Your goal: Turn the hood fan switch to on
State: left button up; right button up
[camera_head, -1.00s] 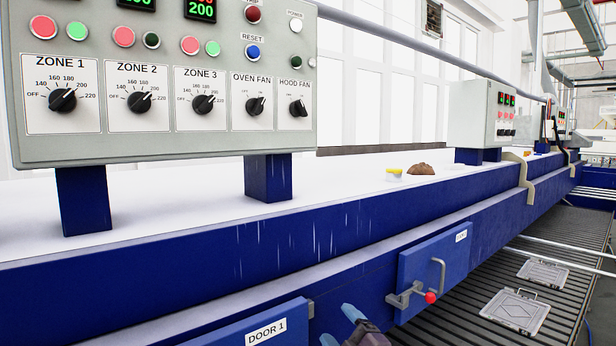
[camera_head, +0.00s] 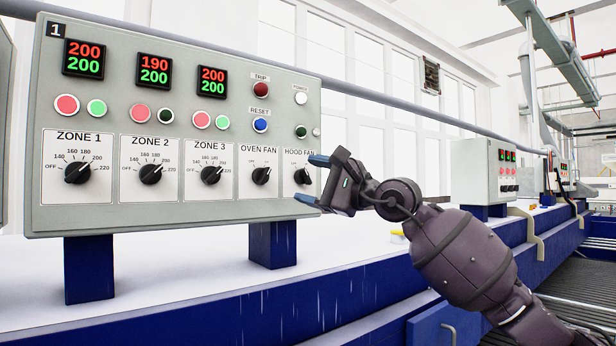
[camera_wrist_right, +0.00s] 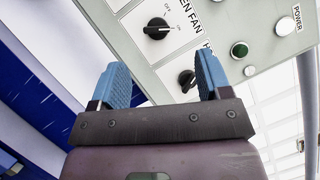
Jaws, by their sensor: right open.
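The hood fan switch (camera_head: 302,177) is a black rotary knob under the HOOD FAN label, at the lower right of the grey control panel (camera_head: 180,215). It also shows in the right wrist view (camera_wrist_right: 187,80), close to the right fingertip. My right gripper (camera_head: 314,179) is open, with its blue fingertips at the panel's right edge near the switch. In the right wrist view the gripper (camera_wrist_right: 162,85) has nothing between its fingers, and they are not around the knob. The scale beside the knob is partly hidden. My left gripper is not in view.
The oven fan knob (camera_head: 261,176) sits just left of the switch, with zone knobs further left. A blue reset button (camera_head: 260,125) and a white power light (camera_head: 301,98) are above. A blue post (camera_head: 272,244) supports the panel.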

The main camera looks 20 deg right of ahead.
aim_at(309, 177)
jog(key=w+d+r+n+t+h, duration=0.1)
jog(key=w+d+n+t+h, duration=0.1)
jog(key=w+d+n+h, duration=0.4)
jog(key=shift+m+h, duration=0.3)
jog(key=shift+h, duration=0.6)
jog(key=p+x, duration=0.1)
jog(key=x, duration=0.2)
jog(key=p+x, duration=0.1)
jog(key=x, duration=0.3)
jog(key=shift+s+r+p, duration=0.1)
jog(key=shift+r+p, duration=0.15)
jog(key=shift+p, duration=0.05)
jog(key=shift+w+a+f, duration=0.15)
jog(key=shift+w+a, duration=0.05)
jog(key=shift+w, duration=0.35)
jog(key=c, duration=0.9)
